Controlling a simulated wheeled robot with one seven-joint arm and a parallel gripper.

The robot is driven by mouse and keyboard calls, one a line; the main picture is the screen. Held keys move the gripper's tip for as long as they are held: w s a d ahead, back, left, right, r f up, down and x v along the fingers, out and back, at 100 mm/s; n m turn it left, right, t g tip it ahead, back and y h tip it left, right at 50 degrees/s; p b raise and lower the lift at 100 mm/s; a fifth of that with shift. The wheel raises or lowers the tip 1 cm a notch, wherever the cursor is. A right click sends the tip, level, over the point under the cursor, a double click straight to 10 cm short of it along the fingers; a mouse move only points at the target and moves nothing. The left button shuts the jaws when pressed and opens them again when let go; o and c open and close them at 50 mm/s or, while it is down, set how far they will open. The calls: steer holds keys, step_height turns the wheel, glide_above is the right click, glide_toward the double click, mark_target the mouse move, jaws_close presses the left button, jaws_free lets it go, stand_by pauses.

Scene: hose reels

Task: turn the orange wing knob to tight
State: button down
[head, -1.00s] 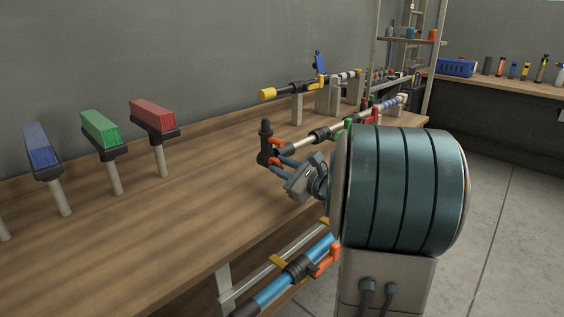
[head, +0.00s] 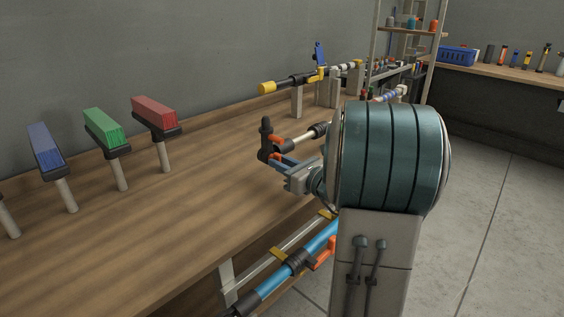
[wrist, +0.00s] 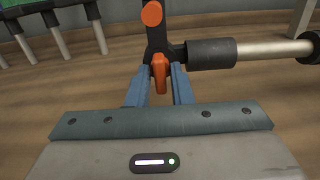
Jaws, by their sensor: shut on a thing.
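The orange wing knob (wrist: 160,74) sits on a dark pipe fitting (wrist: 157,40) that stands above the workbench. In the head view the knob (head: 274,155) shows only as a small orange patch by my fingertips. My gripper (wrist: 161,70) has its two blue fingers on either side of the knob and is shut on it. My gripper (head: 277,161) reaches the fitting from the right in the head view. A second orange part (wrist: 152,13) is at the top of the same fitting. The knob's far side and any tight marking are hidden.
A pale pipe (wrist: 270,49) runs right from the fitting. Blue (head: 46,148), green (head: 106,127) and red (head: 156,113) blocks stand on posts at left. A yellow-ended pipe (head: 290,82) is behind. A blue pipe (head: 272,285) with an orange lever runs below the bench edge.

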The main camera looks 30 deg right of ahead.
stand_by(0.3)
steer(key=c, duration=1.5)
jaws_free()
steer(key=v, duration=1.4)
steer(key=shift+p, duration=0.3)
steer(key=shift+w, duration=0.1)
